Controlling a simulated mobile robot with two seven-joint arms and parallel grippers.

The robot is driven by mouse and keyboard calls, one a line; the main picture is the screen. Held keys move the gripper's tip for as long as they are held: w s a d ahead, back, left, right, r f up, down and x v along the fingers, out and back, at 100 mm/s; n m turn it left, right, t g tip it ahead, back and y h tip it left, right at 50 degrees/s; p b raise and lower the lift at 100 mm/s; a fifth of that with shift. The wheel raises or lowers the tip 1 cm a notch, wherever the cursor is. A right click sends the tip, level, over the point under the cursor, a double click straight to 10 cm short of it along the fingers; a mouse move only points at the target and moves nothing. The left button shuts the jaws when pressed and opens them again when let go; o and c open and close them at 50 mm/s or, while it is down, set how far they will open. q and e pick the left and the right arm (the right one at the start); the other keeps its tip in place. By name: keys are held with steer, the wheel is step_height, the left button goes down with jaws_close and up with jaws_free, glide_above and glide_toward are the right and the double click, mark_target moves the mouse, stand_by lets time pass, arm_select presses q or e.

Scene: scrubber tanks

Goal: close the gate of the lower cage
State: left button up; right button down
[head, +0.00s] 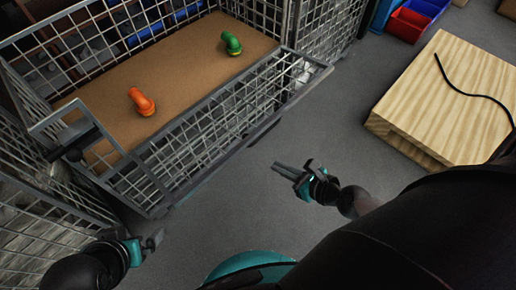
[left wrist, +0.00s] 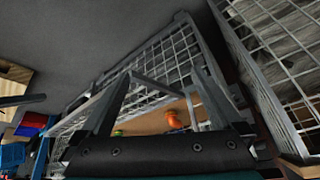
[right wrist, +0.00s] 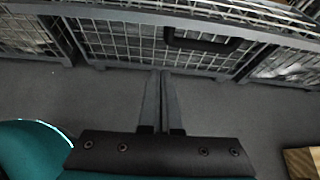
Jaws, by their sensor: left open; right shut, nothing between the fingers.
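A wire mesh cage holds a brown board (head: 185,70), with an orange pipe elbow (head: 142,101) and a green one (head: 231,43) on it. A grey-framed mesh gate panel (head: 215,125) runs along the cage front; I cannot tell how far it stands open. A black handle (right wrist: 200,42) shows on mesh in the right wrist view. My left gripper (head: 152,243) is open and empty, near the cage's front left; mesh shows beyond its fingers in the left wrist view (left wrist: 160,90). My right gripper (head: 280,168) is shut and empty over the floor, apart from the gate.
Another mesh panel (head: 50,225) stands at the lower left. A pale wooden block (head: 450,95) with a black cable (head: 470,92) lies at the right. Red (head: 408,24) and blue bins stand at the top right. Grey floor (head: 300,130) is clear between cage and block.

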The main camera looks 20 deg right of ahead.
arm_select(q)
steer(key=w+d+f+t+h+b, duration=0.2)
steer(key=w+d+t, duration=0.1)
steer(key=d, duration=0.1)
arm_select(e)
steer(key=x, duration=1)
arm_select(q)
steer(key=shift+s+a+g+y+p, duration=1)
steer(key=shift+s+a+g+p, duration=0.4)
steer(key=shift+s+a+g, duration=0.45)
arm_select(e)
steer(key=shift+w+a+r, duration=0.15)
steer(key=shift+w+r, duration=0.05)
steer(key=shift+r, duration=0.85)
steer(key=shift+w+a+r, duration=0.1)
steer(key=shift+w+r, duration=0.05)
steer(key=shift+r, duration=0.95)
arm_select(q)
steer(key=shift+f, duration=0.1)
arm_select(e)
steer(key=shift+r, duration=0.1)
arm_select(q)
steer(key=shift+f, duration=0.2)
arm_select(e)
steer(key=shift+w, duration=0.1)
